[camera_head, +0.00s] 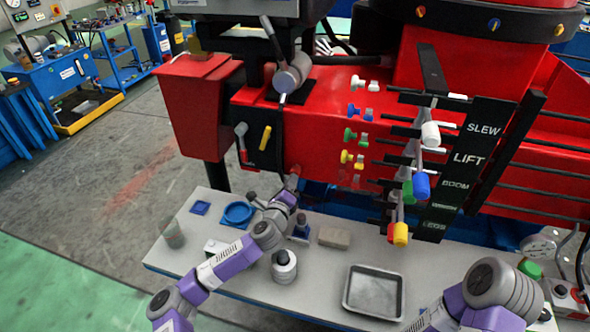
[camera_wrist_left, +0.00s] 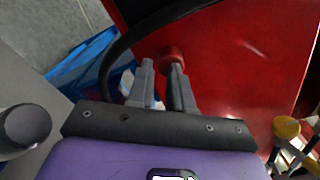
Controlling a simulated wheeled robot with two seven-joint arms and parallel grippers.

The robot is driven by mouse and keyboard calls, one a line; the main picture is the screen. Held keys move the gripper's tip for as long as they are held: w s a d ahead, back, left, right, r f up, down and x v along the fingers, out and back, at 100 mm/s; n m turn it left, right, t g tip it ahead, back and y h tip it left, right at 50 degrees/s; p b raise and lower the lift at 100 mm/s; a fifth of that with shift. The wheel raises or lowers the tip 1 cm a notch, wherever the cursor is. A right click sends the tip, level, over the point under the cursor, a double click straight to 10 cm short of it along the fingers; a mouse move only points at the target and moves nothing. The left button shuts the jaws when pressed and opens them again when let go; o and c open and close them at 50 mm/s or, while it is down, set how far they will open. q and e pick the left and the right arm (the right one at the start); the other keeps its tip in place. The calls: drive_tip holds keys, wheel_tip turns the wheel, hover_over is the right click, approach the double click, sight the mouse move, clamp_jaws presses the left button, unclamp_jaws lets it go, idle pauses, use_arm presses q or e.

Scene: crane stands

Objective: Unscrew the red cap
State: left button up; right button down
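The red cap (camera_wrist_left: 172,57) shows in the left wrist view as a small round knob in front of the red machine body (camera_wrist_left: 235,60). My left gripper (camera_wrist_left: 162,68) has its two grey fingers apart, with the cap just beyond the tips and nearer the right finger, which overlaps its lower edge. I cannot tell whether they touch. In the head view my left gripper (camera_head: 292,182) reaches up to the lower edge of the red machine, and the cap is too small to make out. My right arm enters at the lower right; its gripper is out of view.
A grey bench (camera_head: 330,275) below holds a metal tray (camera_head: 374,291), a blue round dish (camera_head: 238,214), a tan block (camera_head: 334,237) and a white-grey canister (camera_head: 284,266). Levers with coloured knobs (camera_head: 421,186) stick out at the right. A dark hose (camera_wrist_left: 125,50) curves beside the left gripper.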

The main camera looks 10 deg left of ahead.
use_arm(q)
drive_tip(key=m, duration=0.2)
drive_tip(key=m+p, duration=0.1)
drive_tip(key=m, duration=0.4)
drive_tip(key=shift+a+r+m, duration=0.3)
drive_tip(key=shift+a+m, duration=0.1)
drive_tip(key=shift+d+r, duration=0.1)
drive_tip(key=shift+d, duration=0.15)
drive_tip(key=shift+d+r+p, duration=0.3)
drive_tip(key=shift+d+p, duration=0.05)
drive_tip(key=shift+d, duration=0.15)
drive_tip(key=shift+d, duration=0.1)
clamp_jaws()
drive_tip(key=shift+f, duration=0.1)
